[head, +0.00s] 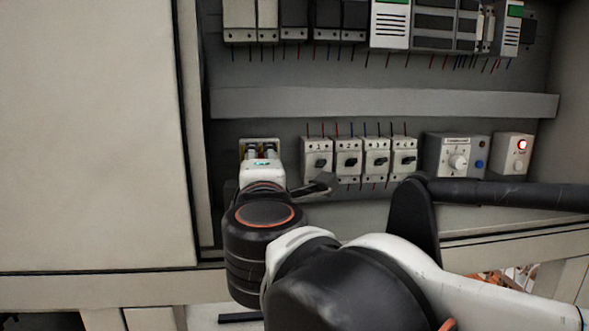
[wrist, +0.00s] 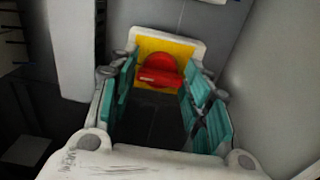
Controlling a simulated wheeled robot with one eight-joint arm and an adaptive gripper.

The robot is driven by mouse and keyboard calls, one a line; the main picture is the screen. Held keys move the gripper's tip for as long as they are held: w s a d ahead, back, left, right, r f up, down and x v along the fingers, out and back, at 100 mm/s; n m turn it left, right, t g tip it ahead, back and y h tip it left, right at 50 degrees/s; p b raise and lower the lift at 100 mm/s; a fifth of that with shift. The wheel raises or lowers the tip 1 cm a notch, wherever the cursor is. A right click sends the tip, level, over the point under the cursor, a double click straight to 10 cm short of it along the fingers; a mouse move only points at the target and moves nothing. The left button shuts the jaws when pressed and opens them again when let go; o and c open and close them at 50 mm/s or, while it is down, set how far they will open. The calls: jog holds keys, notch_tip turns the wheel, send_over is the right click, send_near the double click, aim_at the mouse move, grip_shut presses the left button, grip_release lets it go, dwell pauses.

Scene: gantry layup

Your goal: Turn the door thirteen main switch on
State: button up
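The main switch is a red rotary knob (wrist: 160,69) on a yellow plate with a pale housing, seen at the top middle of the wrist view. Its raised grip looks to lie roughly crosswise in that view. In the head view its housing (head: 259,142) shows at the left of the lower device row, mostly hidden behind my gripper (head: 261,157). My gripper, with teal finger pads, also fills the wrist view (wrist: 162,88). Its fingers stand apart, one on each side of the knob, close to it. I cannot tell whether they touch it.
Several numbered grey rotary switches (head: 348,157) stand right of the main switch. Further right are a dial box (head: 456,155) and a box with a lit red lamp (head: 515,152). A grey duct (head: 385,103) runs above. A cabinet panel (head: 95,130) closes off the left side.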

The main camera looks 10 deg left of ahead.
jog(key=shift+o, duration=0.6)
jog(key=shift+s, duration=0.1)
jog(key=v, duration=1.1)
jog(key=shift+s, duration=0.4)
jog(key=shift+f, duration=0.1)
